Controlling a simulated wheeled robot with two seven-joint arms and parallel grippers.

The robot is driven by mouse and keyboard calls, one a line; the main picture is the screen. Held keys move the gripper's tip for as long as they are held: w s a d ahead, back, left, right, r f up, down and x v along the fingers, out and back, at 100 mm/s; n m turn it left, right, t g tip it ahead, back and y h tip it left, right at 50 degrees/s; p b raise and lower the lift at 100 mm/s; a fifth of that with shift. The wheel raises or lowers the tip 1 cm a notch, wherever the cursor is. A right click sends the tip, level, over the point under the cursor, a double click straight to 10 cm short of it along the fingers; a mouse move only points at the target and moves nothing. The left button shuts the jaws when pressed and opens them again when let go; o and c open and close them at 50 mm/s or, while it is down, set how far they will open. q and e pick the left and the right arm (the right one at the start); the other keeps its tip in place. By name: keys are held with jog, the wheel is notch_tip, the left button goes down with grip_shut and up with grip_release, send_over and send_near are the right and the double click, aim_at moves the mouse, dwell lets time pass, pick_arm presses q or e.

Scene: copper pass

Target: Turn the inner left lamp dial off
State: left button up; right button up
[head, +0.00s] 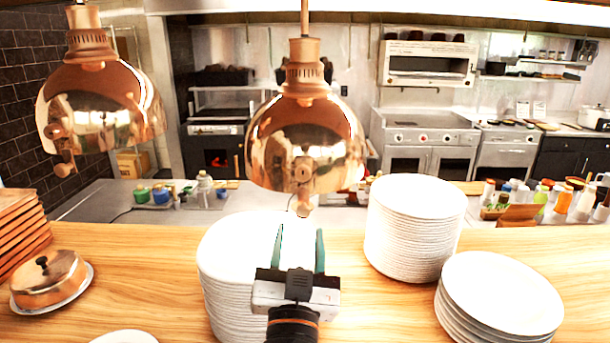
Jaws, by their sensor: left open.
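Two copper heat lamps hang over the wooden counter. The middle lamp (306,130) has a small copper dial (303,203) at its lower front edge. The far-left lamp (95,110) has a similar dial (64,168) at its lower left. My left gripper (299,231) is open and empty, its two teal fingers pointing up just below the middle lamp's dial. The dial lies above the gap between the fingertips; I see no contact. Bright light shows under the middle lamp. My right gripper is not in view.
A white plate stack (225,265) stands behind and left of my gripper. A tall stack (415,230) and a lower one (500,295) stand to the right. A copper cloche (48,280) and wooden boards (20,230) are at left.

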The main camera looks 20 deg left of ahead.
aim_at(303, 179)
pick_arm(q)
jog(key=p+x, duration=0.2)
jog(key=x, duration=0.1)
jog(key=r+p+x, duration=0.1)
jog(key=p+x, duration=0.1)
jog(key=x, duration=0.1)
jog(key=p+x, duration=0.1)
jog(key=x, duration=0.3)
jog(key=shift+s+r+p, duration=0.15)
jog(key=shift+r+p, duration=0.05)
jog(key=shift+p, duration=0.2)
jog(key=shift+w+r, duration=0.1)
jog(key=shift+w, duration=0.15)
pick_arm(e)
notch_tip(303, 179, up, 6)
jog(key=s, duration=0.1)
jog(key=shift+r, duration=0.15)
pick_arm(q)
jog(key=shift+a, duration=0.1)
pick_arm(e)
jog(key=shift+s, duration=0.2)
pick_arm(q)
jog(key=c, duration=1)
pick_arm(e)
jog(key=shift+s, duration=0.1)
